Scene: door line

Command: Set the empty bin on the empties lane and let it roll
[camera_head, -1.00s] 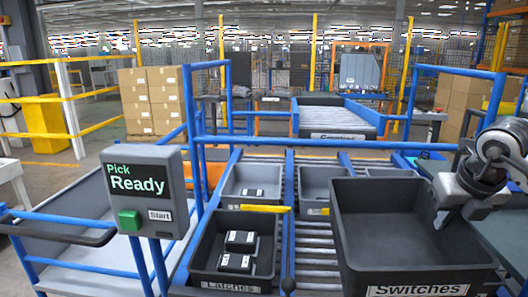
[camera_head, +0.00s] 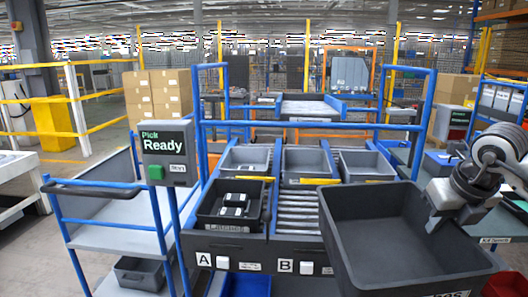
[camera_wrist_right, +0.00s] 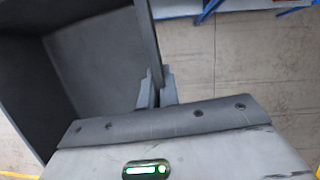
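The empty dark grey bin (camera_head: 395,235), its front label partly cut off, hangs in front of lane B in the head view. My right gripper (camera_head: 434,222) is shut on its right wall; the right wrist view shows the fingers (camera_wrist_right: 157,92) either side of the wall (camera_wrist_right: 150,45). The bin is empty inside and held level or nearly so. The empties lane (camera_head: 308,107) lies beyond the pick lanes at the back, with a roller bed between blue rails. My left gripper is out of view.
A black bin with several boxes (camera_head: 232,205) sits on lane A. Grey bins (camera_head: 307,163) stand behind on the rollers. A blue frame (camera_head: 310,123) crosses before the empties lane. A Ready screen (camera_head: 167,145) and cart (camera_head: 120,215) are at left. Bare floor shows at far left.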

